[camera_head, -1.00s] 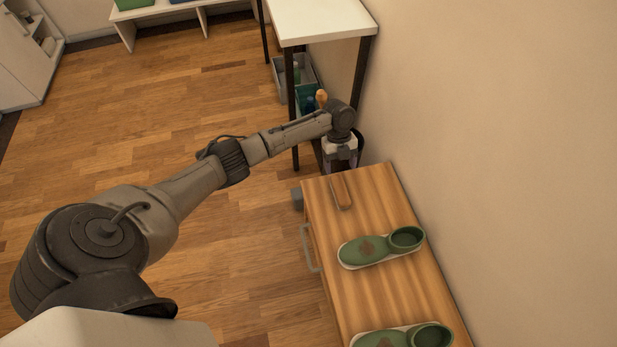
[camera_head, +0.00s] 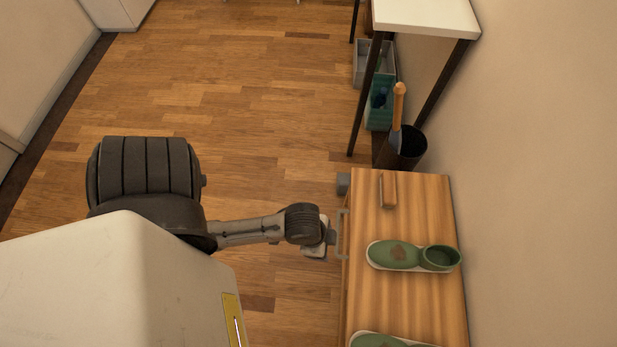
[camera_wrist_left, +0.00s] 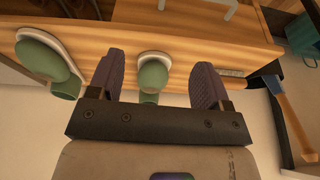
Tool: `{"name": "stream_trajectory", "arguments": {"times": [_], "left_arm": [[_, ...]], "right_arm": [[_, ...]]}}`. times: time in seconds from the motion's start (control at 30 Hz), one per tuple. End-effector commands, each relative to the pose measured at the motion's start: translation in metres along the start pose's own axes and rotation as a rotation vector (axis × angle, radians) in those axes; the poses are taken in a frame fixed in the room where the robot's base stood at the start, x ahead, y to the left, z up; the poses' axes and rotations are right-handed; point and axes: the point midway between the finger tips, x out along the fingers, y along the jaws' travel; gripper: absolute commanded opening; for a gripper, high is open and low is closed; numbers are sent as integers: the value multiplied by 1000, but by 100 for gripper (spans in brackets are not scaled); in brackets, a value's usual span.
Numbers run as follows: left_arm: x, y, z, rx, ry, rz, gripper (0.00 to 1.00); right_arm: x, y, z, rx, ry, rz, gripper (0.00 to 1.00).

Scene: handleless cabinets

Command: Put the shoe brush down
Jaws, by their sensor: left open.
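The shoe brush (camera_head: 388,190), a small wooden block, lies on the far end of the wooden cabinet top (camera_head: 400,305). Nothing holds it. In the left wrist view it shows in part beyond one finger, with its bristled side (camera_wrist_left: 231,72) visible. My left gripper (camera_head: 325,240) appears beside the cabinet's handle side in the head view, small and partly hidden by my wrist. In the left wrist view the gripper (camera_wrist_left: 158,72) is open and empty, with a green shoe (camera_wrist_left: 152,74) seen between its fingers. My right gripper is out of view.
Another green shoe (camera_wrist_left: 45,58) is on the cabinet. A grey handle (camera_head: 340,235) sticks out from the cabinet's left side. A dark bin (camera_head: 411,150) holding an orange-handled tool (camera_head: 398,105) stands beyond the cabinet, near a white table (camera_head: 425,15). Floor at left is clear.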

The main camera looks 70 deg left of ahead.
Motion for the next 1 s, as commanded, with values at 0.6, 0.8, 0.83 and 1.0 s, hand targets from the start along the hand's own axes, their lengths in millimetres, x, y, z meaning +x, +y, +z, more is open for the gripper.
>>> {"name": "stream_trajectory", "arguments": {"times": [0.6, 0.8, 0.83, 1.0], "left_arm": [[-31, -1, 28, -255, 10, -91, 72], [-43, -1, 24, -253, 9, -90, 72], [-47, -1, 23, -253, 9, -90, 72], [-79, -2, 14, -253, 9, -90, 72]], "right_arm": [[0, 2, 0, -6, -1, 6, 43], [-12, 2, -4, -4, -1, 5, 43], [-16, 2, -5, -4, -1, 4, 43], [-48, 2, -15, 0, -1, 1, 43]]}}
